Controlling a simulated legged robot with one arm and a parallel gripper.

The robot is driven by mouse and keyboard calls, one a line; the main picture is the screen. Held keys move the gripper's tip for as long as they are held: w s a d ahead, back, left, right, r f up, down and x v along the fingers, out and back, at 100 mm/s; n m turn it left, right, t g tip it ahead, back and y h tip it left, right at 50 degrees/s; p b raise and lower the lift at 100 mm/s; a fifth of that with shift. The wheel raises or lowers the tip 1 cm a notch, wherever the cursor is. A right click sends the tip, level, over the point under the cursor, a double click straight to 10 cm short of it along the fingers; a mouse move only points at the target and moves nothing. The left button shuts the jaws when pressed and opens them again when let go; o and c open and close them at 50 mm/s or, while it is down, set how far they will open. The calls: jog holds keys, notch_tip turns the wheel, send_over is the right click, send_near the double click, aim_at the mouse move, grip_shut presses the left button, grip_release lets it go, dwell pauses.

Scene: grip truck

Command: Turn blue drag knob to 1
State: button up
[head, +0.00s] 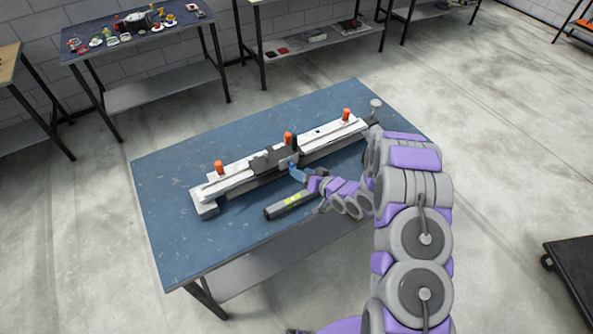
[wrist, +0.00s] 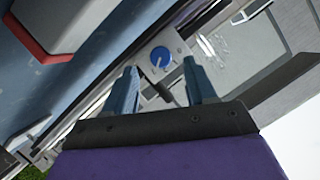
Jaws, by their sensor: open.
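The blue drag knob (wrist: 161,57) shows in the wrist view as a round blue dial with a pale pointer line, set on a grey plate. It lies just beyond my fingertips, roughly between them in the picture. My gripper (wrist: 160,82) is open, its two blue-grey fingers apart with nothing held. In the head view my gripper (head: 297,172) is at the front of the white and grey truck rail device (head: 240,177), near its dark middle block (head: 270,160). The knob itself is too small to make out there. I cannot read any numbers around the knob.
The device stands on a blue table (head: 165,225) and carries orange knobs (head: 219,167) on top. A dark grey bar with yellow-green marks (head: 290,204) lies in front of it. The table's left front is clear. Another table with small items (head: 140,35) stands behind.

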aim_at(291, 165)
jog(key=shift+x, duration=2.1)
jog(key=c, duration=1)
jog(key=shift+c, duration=0.2)
